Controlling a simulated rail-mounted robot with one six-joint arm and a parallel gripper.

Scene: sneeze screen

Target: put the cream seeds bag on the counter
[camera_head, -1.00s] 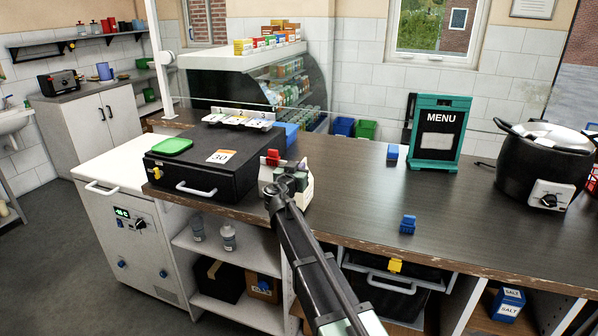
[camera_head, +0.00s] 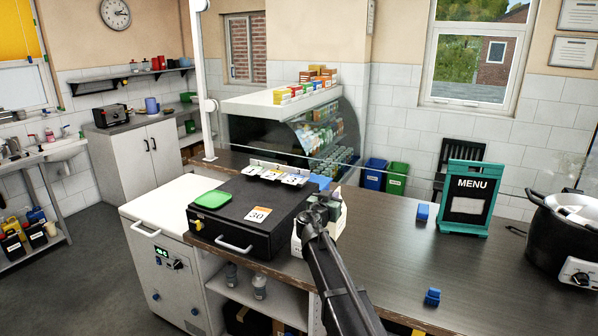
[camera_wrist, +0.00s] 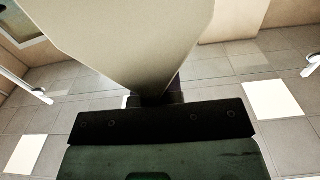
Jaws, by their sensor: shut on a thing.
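My gripper (camera_head: 318,208) is in the middle of the head view, over the counter (camera_head: 385,265) just right of the black cash drawer. It is shut on a pale cream thing that fills the upper middle of the wrist view, which I take to be the cream seeds bag (camera_wrist: 125,40). No label on it shows. In the head view the gripper and arm hide most of what it holds. A whitish thing (camera_head: 297,240) shows beside the gripper; I cannot tell whether it is the bag or a holder on the counter.
The black cash drawer (camera_head: 235,242) carries a green pad (camera_head: 212,200) and a card reading 30. Small blue blocks (camera_head: 422,212) (camera_head: 432,297), a teal menu board (camera_head: 468,197) and a black pot (camera_head: 562,235) stand to the right. Bare counter lies between.

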